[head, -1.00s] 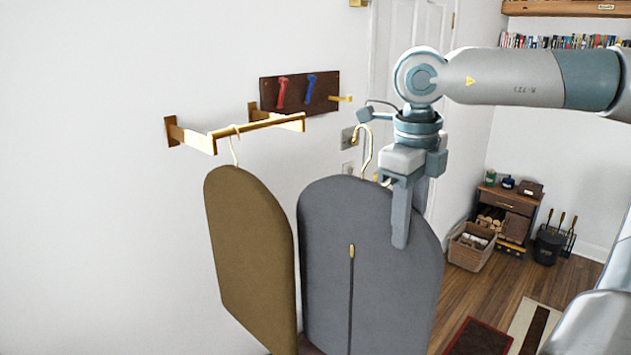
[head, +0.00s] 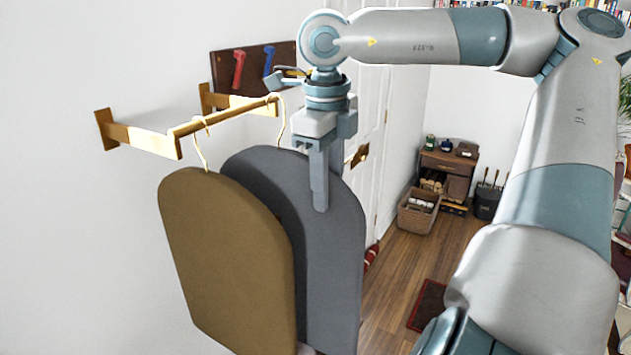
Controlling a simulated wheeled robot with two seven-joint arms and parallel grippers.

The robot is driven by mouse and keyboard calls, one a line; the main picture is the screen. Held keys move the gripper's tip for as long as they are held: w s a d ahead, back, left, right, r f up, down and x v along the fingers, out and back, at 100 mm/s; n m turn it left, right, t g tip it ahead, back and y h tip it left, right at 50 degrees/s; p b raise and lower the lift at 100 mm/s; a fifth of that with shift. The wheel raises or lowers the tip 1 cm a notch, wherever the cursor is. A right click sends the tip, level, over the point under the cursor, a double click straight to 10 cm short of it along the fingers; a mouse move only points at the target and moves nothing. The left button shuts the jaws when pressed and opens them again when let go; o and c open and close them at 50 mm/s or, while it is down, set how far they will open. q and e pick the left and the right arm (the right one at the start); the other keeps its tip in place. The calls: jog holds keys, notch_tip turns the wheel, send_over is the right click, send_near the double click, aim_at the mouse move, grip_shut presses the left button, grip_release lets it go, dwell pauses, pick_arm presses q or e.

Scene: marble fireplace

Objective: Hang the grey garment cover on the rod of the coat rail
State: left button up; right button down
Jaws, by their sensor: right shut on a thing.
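The grey garment cover (head: 338,258) hangs upright from my right gripper (head: 320,205), which is shut on its upper right part. Its gold wire hook (head: 281,120) rises to the right end of the rod (head: 232,114) and overlaps it in the picture. I cannot tell whether the hook rests over the rod. The coat rail's rod is gold and stands out from the white wall on two brackets, the near one (head: 135,133) at the left. The brown cover in front hides the grey cover's left part. My left gripper is not in view.
A brown garment cover (head: 225,255) hangs by its hook from the rod, left of the grey one. A dark board with red and blue hooks (head: 252,68) is on the wall behind. A basket (head: 418,212) and small cabinet (head: 446,172) stand farther back.

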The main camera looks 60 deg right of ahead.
aim_at(286, 187)
jog(key=shift+s+r, duration=0.1)
dwell(0.3)
jog(key=shift+w, duration=0.2)
jog(key=shift+w+a+p, duration=0.2)
jog(key=shift+w+p, duration=0.95)
jog(key=shift+w, duration=1.05)
jog(key=shift+w+a+p, duration=0.2)
jog(key=shift+w+p, duration=0.95)
jog(key=shift+w, duration=1)
notch_tip(286, 187, down, 2)
jog(key=b, duration=0.2)
jog(key=shift+f+b, duration=0.25)
jog(key=shift+b, duration=0.15)
jog(key=shift+s+f, duration=0.1)
jog(key=shift+f, duration=0.05)
